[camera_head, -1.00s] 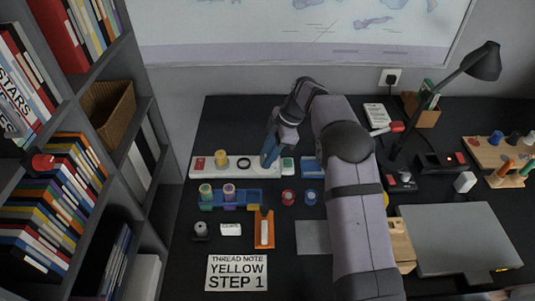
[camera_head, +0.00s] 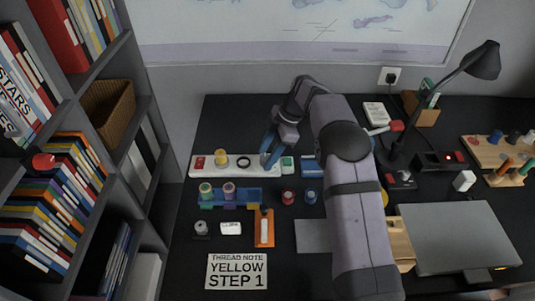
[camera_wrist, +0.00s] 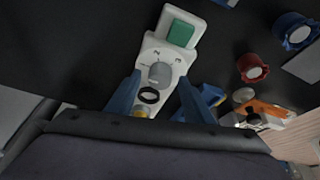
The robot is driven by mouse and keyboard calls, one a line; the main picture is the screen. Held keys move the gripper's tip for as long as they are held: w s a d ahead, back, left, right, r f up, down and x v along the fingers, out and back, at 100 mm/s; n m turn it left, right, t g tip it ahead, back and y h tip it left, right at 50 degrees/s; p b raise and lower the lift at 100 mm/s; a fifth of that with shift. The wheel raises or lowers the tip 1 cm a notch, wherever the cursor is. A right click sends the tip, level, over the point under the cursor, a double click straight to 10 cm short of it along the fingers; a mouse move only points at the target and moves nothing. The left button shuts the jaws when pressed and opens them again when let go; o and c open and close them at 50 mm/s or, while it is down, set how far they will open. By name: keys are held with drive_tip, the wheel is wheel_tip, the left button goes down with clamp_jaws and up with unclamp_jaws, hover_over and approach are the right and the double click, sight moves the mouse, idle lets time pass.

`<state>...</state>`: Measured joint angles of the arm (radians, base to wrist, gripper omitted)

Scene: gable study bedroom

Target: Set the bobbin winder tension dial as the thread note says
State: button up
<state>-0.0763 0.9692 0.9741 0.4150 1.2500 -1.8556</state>
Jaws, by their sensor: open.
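The thread note (camera_head: 237,271) lies at the front left and reads "THREAD NOTE YELLOW STEP 1". The winder is a long white base (camera_head: 233,171) at the back left. It bears a yellow spool (camera_head: 221,157), a black ring (camera_head: 244,163) and a green block (camera_head: 288,164). My gripper (camera_head: 268,163) is over its right part and hides the dial in the head view. In the wrist view the grey tension dial (camera_wrist: 160,73) stands between the open blue fingers of my gripper (camera_wrist: 160,79), with gaps beside it.
A blue rack (camera_head: 240,197) with spools stands in front of the winder. Red (camera_head: 288,197) and blue (camera_head: 310,197) spools stand to its right. A bookshelf borders the left.

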drive_tip(key=v, duration=0.7)
drive_tip(key=shift+r, duration=0.15)
drive_tip(key=shift+d, duration=0.1)
idle(0.3)
drive_tip(key=s+d+f+m+h, duration=0.1)
drive_tip(key=s+d+m, duration=0.2)
drive_tip(key=s+m, duration=0.4)
drive_tip(key=s+d+f+m+h, duration=0.2)
drive_tip(key=s+d+m, duration=0.2)
drive_tip(key=s, duration=1.1)
drive_tip(key=s+d+f+m+h, duration=0.1)
drive_tip(key=s+d+m, duration=0.3)
drive_tip(key=s+m, duration=0.5)
drive_tip(key=shift+s+f+m+t, duration=0.15)
drive_tip(key=shift+s+f, duration=0.2)
drive_tip(key=shift+s, duration=0.2)
drive_tip(key=shift+s+f+m+t, duration=0.15)
drive_tip(key=shift+s+f, duration=0.25)
drive_tip(key=shift+s, duration=0.2)
wheel_tip(320, 180, up, 12)
drive_tip(key=p, duration=1.1)
drive_tip(key=shift+w+p, duration=0.2)
drive_tip(key=shift+p, duration=0.15)
